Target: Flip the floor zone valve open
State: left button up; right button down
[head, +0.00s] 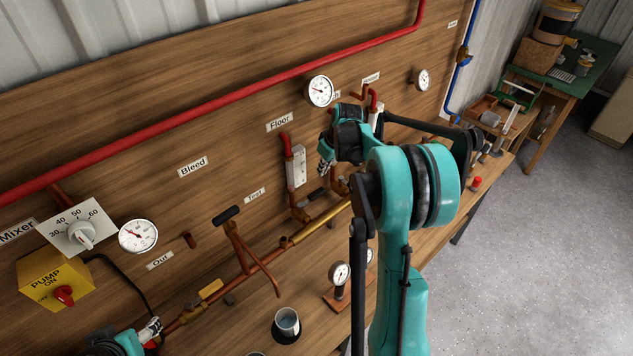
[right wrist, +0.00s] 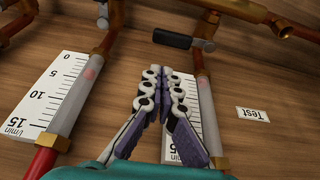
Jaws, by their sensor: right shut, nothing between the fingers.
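The floor zone valve (right wrist: 203,35) sits on the copper pipe at the lower end of the floor flow gauge. Its black handle (right wrist: 172,40) points sideways, across the pipe; in the head view the handle (head: 318,195) shows below the "Floor" label (head: 280,122). My right gripper (right wrist: 161,85) is shut and empty, with its tips apart from the handle in the picture, over the floor gauge (right wrist: 190,105). In the head view the right gripper (head: 325,165) is just right of that gauge, partly hidden by my arm. My left gripper (head: 150,332) is at the lower left, its fingers unclear.
A second flow gauge (right wrist: 75,100) stands beside the floor one. A copper branch with a black handle (head: 227,214) juts out left of the floor line. A small gauge on a stand (head: 340,273) and a cup (head: 287,321) stand on the bench. A red pipe (head: 200,113) crosses the board above.

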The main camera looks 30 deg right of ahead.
aim_at(311, 197)
jog(key=shift+f, duration=0.15)
jog(key=b+x, duration=0.2)
jog(key=x, duration=0.7)
jog(key=shift+w+f, duration=0.2)
jog(key=shift+f, duration=0.2)
